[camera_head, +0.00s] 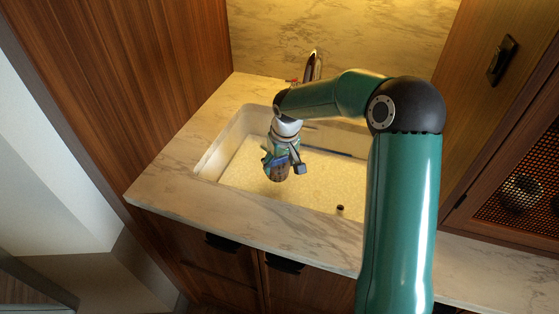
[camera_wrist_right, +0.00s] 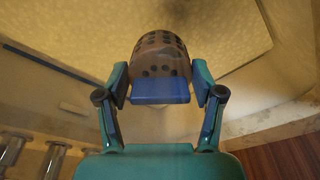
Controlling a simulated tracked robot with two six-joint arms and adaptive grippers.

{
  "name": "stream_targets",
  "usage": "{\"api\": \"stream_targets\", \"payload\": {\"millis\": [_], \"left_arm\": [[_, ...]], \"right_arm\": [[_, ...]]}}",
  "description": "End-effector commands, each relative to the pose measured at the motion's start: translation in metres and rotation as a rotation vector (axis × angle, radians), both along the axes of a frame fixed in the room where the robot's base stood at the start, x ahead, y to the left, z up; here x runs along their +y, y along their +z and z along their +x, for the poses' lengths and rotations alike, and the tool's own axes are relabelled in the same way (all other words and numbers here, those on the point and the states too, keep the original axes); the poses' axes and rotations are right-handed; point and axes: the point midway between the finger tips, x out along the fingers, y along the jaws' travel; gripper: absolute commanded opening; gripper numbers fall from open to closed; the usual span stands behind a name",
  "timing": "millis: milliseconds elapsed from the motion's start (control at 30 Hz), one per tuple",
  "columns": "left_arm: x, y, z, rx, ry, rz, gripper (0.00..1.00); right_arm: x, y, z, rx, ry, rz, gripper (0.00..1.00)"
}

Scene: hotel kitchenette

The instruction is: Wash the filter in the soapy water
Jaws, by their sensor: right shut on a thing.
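The filter, a brownish cup with dark holes, is between the fingers of my right gripper (camera_wrist_right: 162,98); the filter (camera_wrist_right: 160,55) shows large in the right wrist view. In the head view the right gripper (camera_head: 283,160) hangs over the sink, shut on the filter (camera_head: 279,173). A blue block-like part (camera_wrist_right: 160,92) shows between the fingers next to the filter. The pale, foamy-looking soapy water (camera_head: 245,180) fills the sink basin below. I cannot tell whether the filter touches the water. My left gripper is not in view.
The sink (camera_head: 207,163) is set in a marble counter (camera_head: 160,187). A tap (camera_head: 313,66) stands behind it. A long dark blue thin object (camera_head: 325,152) lies across the back of the basin. A small dark object (camera_head: 340,208) is near the front right. A wooden panel rises at left.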

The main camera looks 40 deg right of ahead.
Motion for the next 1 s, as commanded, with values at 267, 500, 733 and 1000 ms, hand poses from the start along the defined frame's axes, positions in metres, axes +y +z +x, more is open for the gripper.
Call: {"api": "stream_targets", "payload": {"millis": [267, 500, 733, 1000], "left_arm": [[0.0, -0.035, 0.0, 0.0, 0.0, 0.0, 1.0], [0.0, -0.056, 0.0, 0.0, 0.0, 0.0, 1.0], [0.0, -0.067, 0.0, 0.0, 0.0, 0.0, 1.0], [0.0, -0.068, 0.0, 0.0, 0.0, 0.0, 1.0]], "right_arm": [[0.0, -0.039, 0.0, -0.001, 0.0, 0.0, 0.31], [0.0, -0.065, 0.0, -0.001, 0.0, 0.0, 0.31], [0.0, -0.077, 0.0, -0.001, 0.0, 0.0, 0.31], [0.0, -0.079, 0.0, -0.001, 0.0, 0.0, 0.31]]}}
